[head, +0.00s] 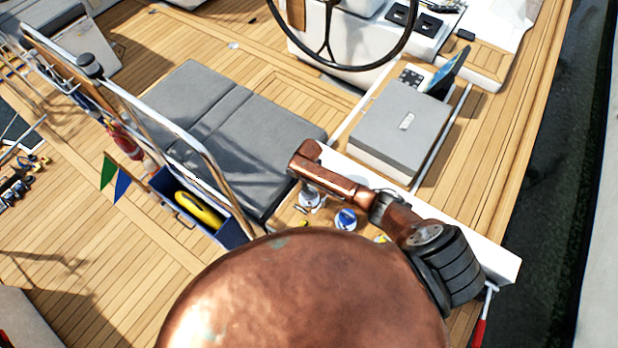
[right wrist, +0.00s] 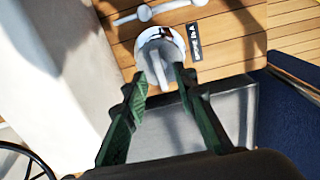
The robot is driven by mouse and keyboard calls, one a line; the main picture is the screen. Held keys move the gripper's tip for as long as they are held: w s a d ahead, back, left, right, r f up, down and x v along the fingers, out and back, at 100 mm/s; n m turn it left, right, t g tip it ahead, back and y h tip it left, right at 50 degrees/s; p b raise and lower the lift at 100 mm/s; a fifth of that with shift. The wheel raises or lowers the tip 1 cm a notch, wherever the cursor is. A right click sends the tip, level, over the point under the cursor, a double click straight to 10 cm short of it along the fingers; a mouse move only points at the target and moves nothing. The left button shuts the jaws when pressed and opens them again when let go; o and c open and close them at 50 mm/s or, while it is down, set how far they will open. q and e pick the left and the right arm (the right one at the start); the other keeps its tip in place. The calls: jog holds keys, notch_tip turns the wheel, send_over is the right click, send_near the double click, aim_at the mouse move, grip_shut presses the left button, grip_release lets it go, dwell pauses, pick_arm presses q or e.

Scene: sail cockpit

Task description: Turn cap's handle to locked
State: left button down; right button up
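The cap (right wrist: 147,44) is a round, pale metallic fitting on the wooden deck, with a raised handle (right wrist: 159,68) across it. It shows at the top middle of the right wrist view. My right gripper (right wrist: 161,77) is open, its green-padded fingers on either side of the handle. The right fingertip looks close to the handle, but I cannot tell whether it touches. In the head view, a pale cap (head: 311,199) is partly hidden below my copper right arm, and the right gripper (head: 302,187) is mostly hidden there too. My left gripper is not in view.
A dark label (right wrist: 194,41) sits beside the cap. A blue-topped fitting (head: 346,218) stands right of the pale cap. A grey-lidded box (head: 402,117), dark cushions (head: 215,115), and a blue bin (head: 228,231) holding a yellow item surround the area.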

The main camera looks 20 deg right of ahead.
notch_tip(320, 180, up, 9)
dwell(0.3)
dwell(0.5)
